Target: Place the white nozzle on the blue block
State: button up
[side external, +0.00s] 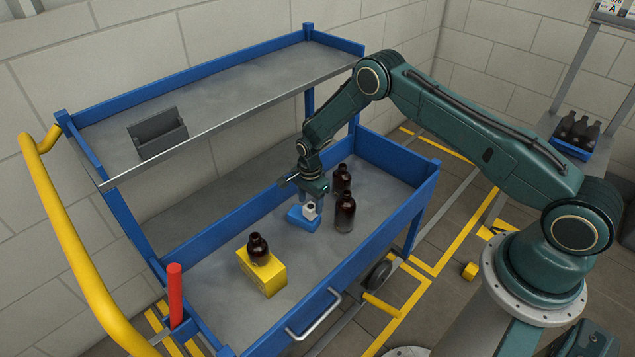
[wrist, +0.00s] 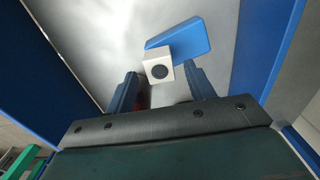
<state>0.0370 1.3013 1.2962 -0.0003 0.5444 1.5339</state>
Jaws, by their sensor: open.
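The white nozzle (side external: 310,211) is a small pale cube-like piece; in the wrist view (wrist: 158,68) a dark round opening shows on its face. The blue block (side external: 297,218) lies on the cart's lower tray and also shows in the wrist view (wrist: 188,38). The nozzle overlaps one edge of the block in both views; I cannot tell whether it rests fully on it. My gripper (side external: 312,197) is low over the nozzle, pointing down. In the wrist view its fingers (wrist: 161,72) are apart, one on each side of the nozzle, with gaps showing.
Two amber bottles (side external: 345,212) (side external: 342,179) stand close to the right of my gripper. Another bottle (side external: 258,250) stands on a yellow block (side external: 272,275) at the front left. Blue walls (side external: 402,215) edge the grey tray. An upper shelf (side external: 225,95) holds a grey bin (side external: 158,137).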

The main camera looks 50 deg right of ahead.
notch_tip(320, 180, up, 8)
dwell(0.5)
dwell(0.5)
notch_tip(320, 180, up, 17)
jog(key=n+t, duration=0.1)
jog(key=n, duration=0.3)
send_over(310, 206)
jog(key=s, duration=0.2)
jog(key=s+a+r+n+t, duration=0.1)
jog(key=s+r+n, duration=0.1)
jog(key=s+r, duration=0.4)
jog(key=s+r+n+t, duration=0.1)
jog(key=s+r+n, duration=0.25)
jog(key=r, duration=0.45)
jog(key=s+r+n+t, duration=0.1)
jog(key=s+r+n, duration=0.3)
jog(key=s, duration=0.9)
jog(key=s+a+r+n+t, duration=0.1)
jog(key=s+r+n, duration=0.2)
jog(key=s, duration=0.9)
jog(key=shift+s+r+n+t, duration=0.3)
jog(key=shift+s+r+n, duration=0.1)
jog(key=shift+n, duration=0.35)
jog(key=shift+w, duration=0.1)
